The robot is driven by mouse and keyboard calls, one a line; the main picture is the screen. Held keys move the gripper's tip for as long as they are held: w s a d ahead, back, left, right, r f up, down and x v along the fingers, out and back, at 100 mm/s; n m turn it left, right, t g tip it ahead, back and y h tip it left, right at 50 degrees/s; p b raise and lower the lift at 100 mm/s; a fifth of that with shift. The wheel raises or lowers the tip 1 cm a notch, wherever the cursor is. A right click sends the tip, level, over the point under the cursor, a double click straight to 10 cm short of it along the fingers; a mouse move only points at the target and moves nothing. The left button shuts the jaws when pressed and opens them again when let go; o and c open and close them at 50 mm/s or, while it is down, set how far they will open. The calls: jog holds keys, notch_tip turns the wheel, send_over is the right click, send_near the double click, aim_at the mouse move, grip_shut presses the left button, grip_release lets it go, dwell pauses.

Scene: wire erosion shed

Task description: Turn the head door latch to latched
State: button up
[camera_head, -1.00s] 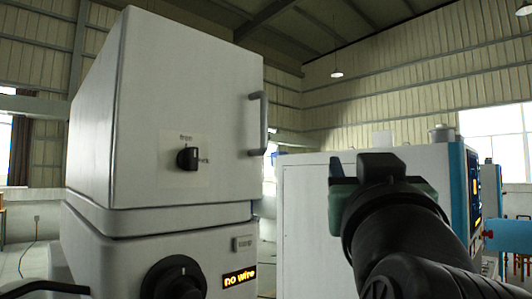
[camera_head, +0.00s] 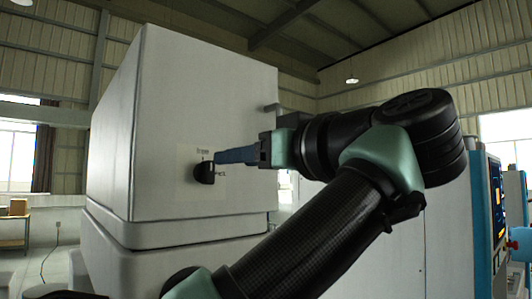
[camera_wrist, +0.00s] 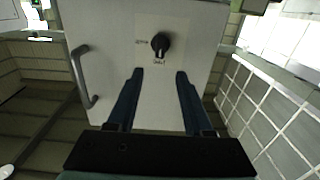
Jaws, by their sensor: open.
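The head door latch (camera_head: 204,172) is a black knob on a pale label plate on the white head door (camera_head: 165,105). In the wrist view the latch (camera_wrist: 160,42) sits ahead of my fingertips, slightly above the gap between them. My gripper (camera_head: 220,157) is beside the latch in the head view; whether it touches cannot be told there. In the wrist view my gripper (camera_wrist: 160,72) is open and empty, with the knob apart from both fingers. The small label text is too small to read.
A grey door handle (camera_wrist: 84,76) stands out from the door, left of my fingers in the wrist view. It is mostly hidden behind my arm in the head view (camera_head: 273,108). A machine with a blue edge (camera_head: 484,215) stands at right.

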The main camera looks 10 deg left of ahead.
aim_at(211, 162)
jog(key=p+x, duration=0.4)
jog(key=x, duration=0.5)
jog(key=shift+d, duration=0.1)
grip_shut()
